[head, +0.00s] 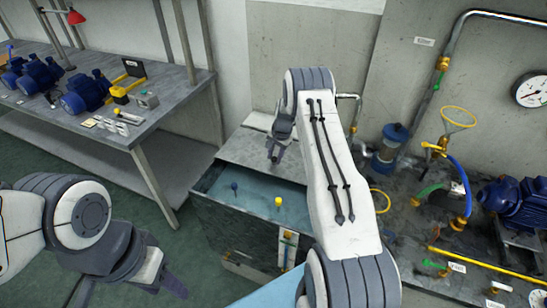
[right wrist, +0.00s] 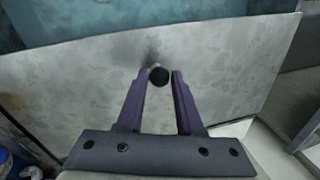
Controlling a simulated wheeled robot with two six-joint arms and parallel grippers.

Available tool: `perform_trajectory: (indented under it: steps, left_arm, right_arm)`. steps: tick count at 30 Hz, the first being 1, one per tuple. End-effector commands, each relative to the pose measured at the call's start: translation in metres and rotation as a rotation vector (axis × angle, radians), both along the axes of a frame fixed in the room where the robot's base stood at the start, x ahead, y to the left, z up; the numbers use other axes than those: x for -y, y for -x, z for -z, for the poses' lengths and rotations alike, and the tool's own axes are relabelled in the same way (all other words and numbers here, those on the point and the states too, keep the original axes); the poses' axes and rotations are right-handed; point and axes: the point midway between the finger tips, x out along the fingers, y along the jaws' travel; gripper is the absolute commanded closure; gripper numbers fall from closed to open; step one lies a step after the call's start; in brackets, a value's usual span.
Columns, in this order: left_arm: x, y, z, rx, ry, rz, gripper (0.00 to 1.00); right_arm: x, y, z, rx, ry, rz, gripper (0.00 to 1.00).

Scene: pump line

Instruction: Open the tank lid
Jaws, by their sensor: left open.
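The tank (head: 240,232) stands in the middle of the head view. Its grey lid (head: 262,152) is at the back, leaving the front part open, with blue-green water (head: 255,200) showing. In the right wrist view the lid (right wrist: 225,75) is a broad mottled plate with a black knob (right wrist: 159,76). My right gripper (head: 275,152) is at the lid. Its two fingers (right wrist: 160,78) stand on either side of the knob; whether both press on it cannot be told. My left gripper (head: 176,285) is open, low at the left, away from the tank.
A yellow float (head: 278,201) shows in the tank opening. A workbench (head: 170,90) with blue motors (head: 85,93) stands at the left. Pipes, a yellow handwheel (head: 458,117), and a blue pump (head: 520,203) crowd the right. The green floor (head: 30,160) is free at the left.

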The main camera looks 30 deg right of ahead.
Motion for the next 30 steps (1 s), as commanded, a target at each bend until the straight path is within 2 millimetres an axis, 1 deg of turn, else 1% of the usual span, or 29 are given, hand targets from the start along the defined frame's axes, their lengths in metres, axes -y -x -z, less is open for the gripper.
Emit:
perform_trajectory:
  steps: [1,2,11,14,17,24,27,30]
  left_arm:
    - [0.0,0.0,0.0,0.0,0.0,0.0,0.5]
    - [0.0,0.0,0.0,0.0,0.0,0.0,0.5]
    - [0.0,0.0,0.0,0.0,0.0,0.0,0.5]
    - [0.0,0.0,0.002,0.0,0.0,0.0,0.5]
    - [0.0,0.0,0.006,0.0,0.0,0.0,0.5]
    - [0.0,0.0,0.018,0.0,0.0,0.0,0.5]
    - [0.0,0.0,0.021,0.0,0.0,0.0,0.5]
    - [0.0,0.0,0.023,0.0,0.0,0.0,0.5]
  right_arm:
    - [-0.001,-0.001,0.001,0.001,0.0,0.0,0.44]
    - [0.0,0.0,0.001,0.001,0.0,0.0,0.38]
    - [0.002,0.0,-0.001,0.002,0.001,0.001,0.38]
    - [0.002,0.0,-0.006,0.003,0.002,0.001,0.38]
    - [0.003,0.002,-0.019,0.005,0.003,0.0,0.38]
    - [0.006,0.01,-0.066,0.006,0.003,-0.001,0.38]
    - [0.007,0.013,-0.083,0.005,0.004,-0.002,0.38]
    - [0.008,0.015,-0.094,0.004,0.002,-0.001,0.38]
